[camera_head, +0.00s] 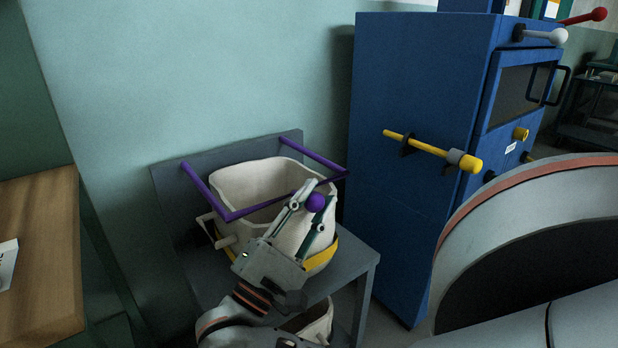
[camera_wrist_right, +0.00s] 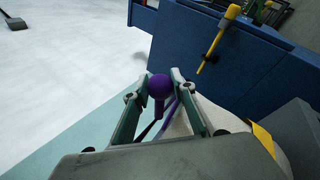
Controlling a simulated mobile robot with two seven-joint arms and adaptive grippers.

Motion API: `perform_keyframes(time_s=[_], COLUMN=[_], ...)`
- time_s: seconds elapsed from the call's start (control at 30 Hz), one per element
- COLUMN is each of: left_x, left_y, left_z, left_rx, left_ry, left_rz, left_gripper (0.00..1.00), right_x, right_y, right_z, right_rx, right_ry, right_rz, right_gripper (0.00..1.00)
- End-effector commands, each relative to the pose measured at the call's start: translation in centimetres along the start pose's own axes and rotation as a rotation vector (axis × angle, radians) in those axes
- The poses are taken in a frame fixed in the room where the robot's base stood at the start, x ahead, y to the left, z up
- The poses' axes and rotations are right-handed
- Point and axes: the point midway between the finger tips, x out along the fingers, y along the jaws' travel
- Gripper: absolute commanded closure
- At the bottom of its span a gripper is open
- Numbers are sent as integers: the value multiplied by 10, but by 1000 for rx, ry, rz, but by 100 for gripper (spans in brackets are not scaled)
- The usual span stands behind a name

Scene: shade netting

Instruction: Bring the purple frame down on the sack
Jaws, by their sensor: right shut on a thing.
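The purple frame (camera_head: 204,188) is a thin U-shaped bar around the top of the sack in the head view. Its side bars run back to a grey back panel, and its front bar crosses near the sack's rim. The cream sack (camera_head: 252,184) stands open-mouthed on a grey stand, with a yellow band round its lower part. My right gripper (camera_head: 309,203) is shut on the frame's purple ball knob, at the front. In the wrist view the knob (camera_wrist_right: 159,86) sits between the two fingers. The sack is partly hidden by my right gripper. My left gripper is not in view.
A blue cabinet (camera_head: 417,150) with a yellow-handled lever (camera_head: 434,151) stands close to the right of the sack. A wooden table (camera_head: 45,250) is at the left. The grey stand (camera_head: 354,262) has a second cream item below. The wall is close behind.

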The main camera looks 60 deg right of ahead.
Motion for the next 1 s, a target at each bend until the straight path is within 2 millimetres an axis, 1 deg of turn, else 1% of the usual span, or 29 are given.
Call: perform_keyframes(time_s=[0.03, 0.1, 0.53, 0.57, 0.6, 0.63, 1.0], left_x=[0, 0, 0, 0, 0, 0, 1], left_y=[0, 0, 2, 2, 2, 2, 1], left_z=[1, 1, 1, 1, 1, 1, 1], left_rx=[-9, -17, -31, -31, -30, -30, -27], left_ry=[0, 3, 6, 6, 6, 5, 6], left_rz=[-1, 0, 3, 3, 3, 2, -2], left_gripper=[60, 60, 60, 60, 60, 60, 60], right_x=[-3, -4, -7, -7, -7, -7, -3], right_y=[-4, -6, -10, -10, -10, -10, -5], right_z=[-4, -6, -8, -9, -9, -8, -4], right_rx=[-7, -6, -7, -7, -8, -8, -1], right_ry=[6, 6, 12, 12, 12, 12, 3], right_rz=[0, -1, -4, -4, -3, -3, -2], right_gripper=[100, 100, 100, 70, 60, 58, 58])
